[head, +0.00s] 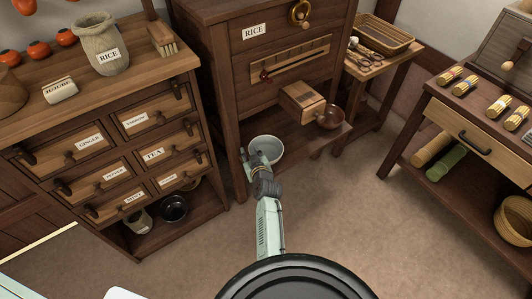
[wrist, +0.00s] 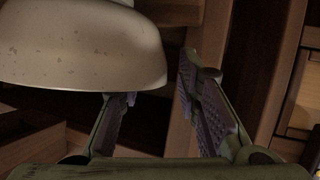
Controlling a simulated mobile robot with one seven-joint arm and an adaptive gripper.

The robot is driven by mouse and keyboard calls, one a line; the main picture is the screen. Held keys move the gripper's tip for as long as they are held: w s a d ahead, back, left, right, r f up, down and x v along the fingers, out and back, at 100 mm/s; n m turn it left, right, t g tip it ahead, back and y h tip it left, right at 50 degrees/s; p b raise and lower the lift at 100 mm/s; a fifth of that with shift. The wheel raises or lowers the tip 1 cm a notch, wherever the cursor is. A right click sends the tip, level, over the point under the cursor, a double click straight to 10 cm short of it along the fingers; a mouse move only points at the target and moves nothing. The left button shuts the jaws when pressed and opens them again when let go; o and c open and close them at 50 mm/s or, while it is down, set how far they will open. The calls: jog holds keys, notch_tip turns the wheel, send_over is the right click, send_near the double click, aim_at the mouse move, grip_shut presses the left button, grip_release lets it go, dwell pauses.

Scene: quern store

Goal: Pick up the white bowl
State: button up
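The white bowl (head: 270,148) stands on the low shelf beneath the rice cabinet in the head view. In the wrist view the bowl (wrist: 80,45) fills the upper left, pale with small brown specks. My gripper (head: 262,162) is at the bowl's near side in the head view and covers part of it.
The rice cabinet (head: 268,40) rises behind the bowl. A wooden box (head: 303,101) and a round brown bowl (head: 330,117) are to the right. A drawer chest (head: 100,165) stands at left, a workbench (head: 468,125) at right. The floor (head: 350,215) between is clear.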

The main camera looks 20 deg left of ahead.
jog(key=shift+w+f, duration=0.1)
jog(key=shift+w, duration=0.05)
jog(key=shift+c, duration=0.5)
grip_shut()
